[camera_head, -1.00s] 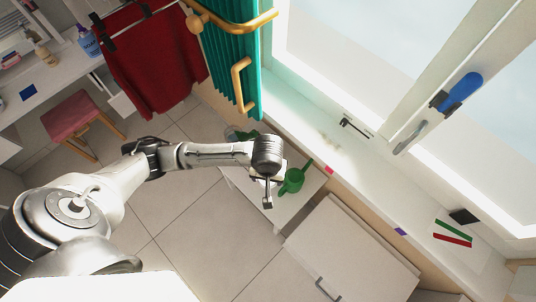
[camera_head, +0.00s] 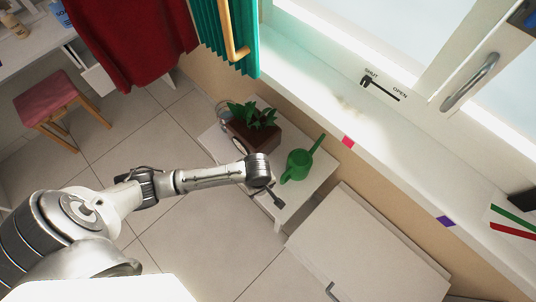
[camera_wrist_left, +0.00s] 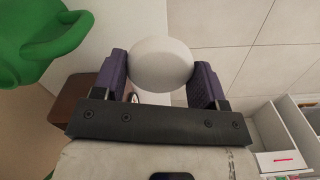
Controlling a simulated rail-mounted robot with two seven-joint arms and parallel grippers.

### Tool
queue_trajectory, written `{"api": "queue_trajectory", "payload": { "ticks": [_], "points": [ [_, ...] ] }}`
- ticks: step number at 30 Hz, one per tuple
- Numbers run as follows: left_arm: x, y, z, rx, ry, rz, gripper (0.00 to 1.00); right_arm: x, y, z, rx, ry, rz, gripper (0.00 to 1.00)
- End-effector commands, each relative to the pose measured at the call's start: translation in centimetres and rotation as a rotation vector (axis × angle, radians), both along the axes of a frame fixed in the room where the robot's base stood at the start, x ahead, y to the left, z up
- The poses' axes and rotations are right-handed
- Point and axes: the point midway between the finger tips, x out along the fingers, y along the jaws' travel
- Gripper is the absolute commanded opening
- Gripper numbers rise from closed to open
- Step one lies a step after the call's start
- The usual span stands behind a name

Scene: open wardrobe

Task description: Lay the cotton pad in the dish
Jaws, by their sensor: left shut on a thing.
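A white, rounded pad (camera_wrist_left: 160,64), which I take for the cotton pad, sits between the purple fingers of my left gripper (camera_wrist_left: 160,82) in the left wrist view. The fingers are shut on its two sides. In the head view my left gripper (camera_head: 272,196) is over the front edge of a small white table, left of the green watering can; the pad cannot be made out there. I cannot make out the dish in either view. My right gripper is not in view.
The white table (camera_head: 318,172) bears a green watering can (camera_head: 301,161) and a brown planter (camera_head: 250,138) with a leafy plant. A white cabinet (camera_head: 365,250) stands to the right, below the window sill. A pink stool (camera_head: 50,98) stands at left on open tiled floor.

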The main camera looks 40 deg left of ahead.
Motion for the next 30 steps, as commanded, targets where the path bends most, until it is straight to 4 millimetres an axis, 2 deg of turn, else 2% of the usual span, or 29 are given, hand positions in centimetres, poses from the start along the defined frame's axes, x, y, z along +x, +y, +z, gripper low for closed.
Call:
{"api": "queue_trajectory", "payload": {
  "ticks": [9,15,21,26,30],
  "points": [
    [5.4,2.0,-4.2,0.002,-0.003,0.011,0.47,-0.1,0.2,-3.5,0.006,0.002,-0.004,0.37],
    [8.8,3.2,-6.2,0.001,-0.002,0.009,0.47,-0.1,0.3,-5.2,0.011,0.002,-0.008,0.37],
    [10.5,3.7,-7.1,0.001,-0.001,0.007,0.47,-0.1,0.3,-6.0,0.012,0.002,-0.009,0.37],
    [10.8,3.9,-7.3,0.001,-0.001,0.006,0.47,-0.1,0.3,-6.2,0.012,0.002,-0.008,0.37],
    [10.8,3.9,-8.5,0.001,0.000,0.006,0.47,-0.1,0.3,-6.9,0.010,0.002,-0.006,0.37]
  ]
}}
